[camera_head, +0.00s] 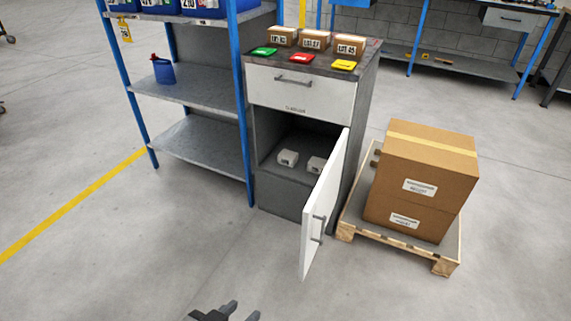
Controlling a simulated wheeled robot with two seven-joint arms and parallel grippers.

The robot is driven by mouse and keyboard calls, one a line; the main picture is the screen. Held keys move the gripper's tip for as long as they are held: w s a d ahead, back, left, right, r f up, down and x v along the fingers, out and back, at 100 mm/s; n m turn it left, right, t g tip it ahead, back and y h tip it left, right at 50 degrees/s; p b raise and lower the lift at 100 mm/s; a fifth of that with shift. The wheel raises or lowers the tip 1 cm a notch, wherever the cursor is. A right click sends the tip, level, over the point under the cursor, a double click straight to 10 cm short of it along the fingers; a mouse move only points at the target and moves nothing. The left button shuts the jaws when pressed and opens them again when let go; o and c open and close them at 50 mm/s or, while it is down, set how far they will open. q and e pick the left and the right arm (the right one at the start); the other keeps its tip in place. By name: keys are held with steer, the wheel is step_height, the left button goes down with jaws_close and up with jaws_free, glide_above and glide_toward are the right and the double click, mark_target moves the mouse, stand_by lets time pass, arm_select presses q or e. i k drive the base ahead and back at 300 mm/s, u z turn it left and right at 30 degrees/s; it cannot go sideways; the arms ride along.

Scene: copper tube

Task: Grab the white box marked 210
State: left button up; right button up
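Two small white boxes sit inside the open lower compartment of the grey cabinet (265,140). One white box (288,158) is near the middle; the other white box (316,165) is to its right, partly hidden by the door. Their markings are too small to read. The cabinet's white door (322,205) stands open toward me. My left gripper (240,311) shows only at the bottom edge, its fingers apart and empty, well in front of the cabinet. My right gripper is out of view.
A wooden pallet (400,238) with stacked cardboard boxes (425,170) stands right of the cabinet. Blue-framed shelves (200,143) stand left of it. Brown boxes (317,40) and coloured trays (303,58) are on top. The floor in front is clear.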

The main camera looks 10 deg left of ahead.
mark_target(316, 165)
steer(key=u, duration=0.5)
steer(key=i, duration=0.65)
steer(key=u, duration=1.45)
steer(key=i, duration=3.6)
steer(key=z, duration=1.75)
steer(key=i, duration=0.8)
steer(key=z, duration=0.7)
